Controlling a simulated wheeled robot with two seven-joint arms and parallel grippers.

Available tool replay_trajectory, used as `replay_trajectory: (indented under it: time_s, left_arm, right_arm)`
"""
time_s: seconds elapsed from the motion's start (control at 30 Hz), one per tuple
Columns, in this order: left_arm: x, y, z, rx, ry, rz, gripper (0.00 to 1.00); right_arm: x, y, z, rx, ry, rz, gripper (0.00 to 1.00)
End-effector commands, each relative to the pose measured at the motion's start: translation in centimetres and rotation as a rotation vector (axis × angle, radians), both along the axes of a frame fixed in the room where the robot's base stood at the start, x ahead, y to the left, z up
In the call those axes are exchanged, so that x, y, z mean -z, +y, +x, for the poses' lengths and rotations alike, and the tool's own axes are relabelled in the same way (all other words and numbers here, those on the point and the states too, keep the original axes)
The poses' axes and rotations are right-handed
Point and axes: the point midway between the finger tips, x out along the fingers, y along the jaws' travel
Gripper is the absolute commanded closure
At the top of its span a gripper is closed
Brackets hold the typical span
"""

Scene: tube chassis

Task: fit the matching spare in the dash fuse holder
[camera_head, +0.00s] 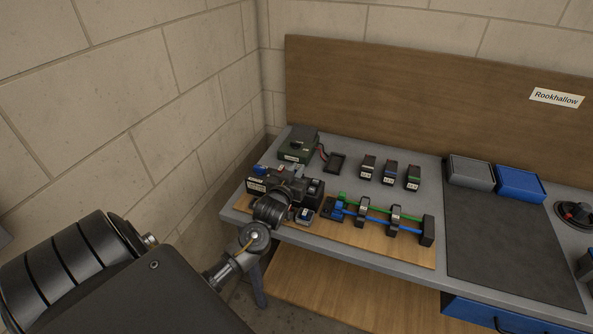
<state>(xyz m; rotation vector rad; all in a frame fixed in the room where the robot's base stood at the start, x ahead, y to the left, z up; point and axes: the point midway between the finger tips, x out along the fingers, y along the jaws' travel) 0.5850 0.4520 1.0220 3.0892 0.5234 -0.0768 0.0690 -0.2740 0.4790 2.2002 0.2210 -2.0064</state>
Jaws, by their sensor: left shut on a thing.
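My left gripper (298,181) reaches in from the lower left over the left end of the wooden chassis board (345,240). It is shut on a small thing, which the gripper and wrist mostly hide. Three small dark blocks with pale labels stand in a row behind the board: one with a pale top (368,168), one with blue and red on top (388,173), one with a green top (413,177). A small block with blue and a label (304,214) sits on the board beside my wrist. I cannot tell which part is the dash fuse holder. My right gripper is not in view.
A green box (298,145) with red wires stands at the back left, next to a black tray-like piece (335,162). Green and blue tubes (380,222) run between dark blocks on the board. A dark mat (510,240) lies clear; grey (470,172) and blue (519,183) boxes stand behind it.

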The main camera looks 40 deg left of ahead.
Motion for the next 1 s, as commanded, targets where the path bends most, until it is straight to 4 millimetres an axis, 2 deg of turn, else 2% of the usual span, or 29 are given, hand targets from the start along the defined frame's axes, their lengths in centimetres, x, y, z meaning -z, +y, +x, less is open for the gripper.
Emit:
replay_trajectory:
  time_s: [1.0]
  left_arm:
    - [1.9, 0.0, 0.0, 0.0, 0.0, 0.0, 1.0]
  right_arm:
    - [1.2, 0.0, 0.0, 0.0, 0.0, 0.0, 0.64]
